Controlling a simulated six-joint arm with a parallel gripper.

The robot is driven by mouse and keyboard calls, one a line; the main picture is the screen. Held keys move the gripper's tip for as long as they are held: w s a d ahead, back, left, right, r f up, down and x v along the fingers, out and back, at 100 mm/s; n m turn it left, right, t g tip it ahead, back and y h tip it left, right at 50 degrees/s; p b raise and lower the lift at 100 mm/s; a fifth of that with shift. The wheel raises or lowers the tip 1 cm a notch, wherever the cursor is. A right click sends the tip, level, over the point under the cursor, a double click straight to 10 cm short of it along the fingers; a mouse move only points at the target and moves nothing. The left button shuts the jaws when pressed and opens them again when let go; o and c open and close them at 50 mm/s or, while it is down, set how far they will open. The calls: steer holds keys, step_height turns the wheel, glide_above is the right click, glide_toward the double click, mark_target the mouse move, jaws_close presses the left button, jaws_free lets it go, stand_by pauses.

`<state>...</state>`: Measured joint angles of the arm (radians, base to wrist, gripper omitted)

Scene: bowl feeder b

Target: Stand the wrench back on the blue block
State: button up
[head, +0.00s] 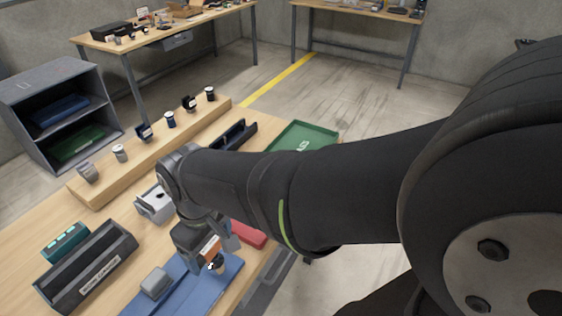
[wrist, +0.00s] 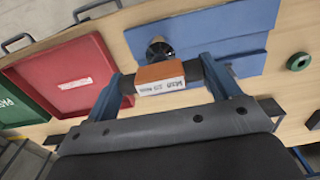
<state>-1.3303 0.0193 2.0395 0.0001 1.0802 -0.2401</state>
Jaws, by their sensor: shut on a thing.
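My gripper (head: 207,246) is low over the blue block (head: 224,276), shut on an orange piece with a white printed label (wrist: 160,78). This piece, which I take to be the wrench, spans between the two fingers in the wrist view. A dark round end (wrist: 159,48) shows just beyond it, over the blue block (wrist: 235,25). In the head view the held piece is partly hidden by the gripper, with a small metallic end (head: 217,266) below. I cannot tell whether it touches the block.
A grey piece (head: 155,283) stands on the blue surface. A dark tray (head: 90,268), a teal case (head: 65,242) and a white-grey box (head: 154,203) are left of my gripper. A red tray (wrist: 75,75) is beside the block. A wooden rail (head: 100,190) holds several small parts.

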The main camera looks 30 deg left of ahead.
mark_target(214, 255)
steer(key=shift+f, duration=1.7)
steer(key=shift+f, duration=0.1)
steer(key=o, duration=1.2)
step_height(214, 255, up, 12)
steer(key=shift+r, duration=0.15)
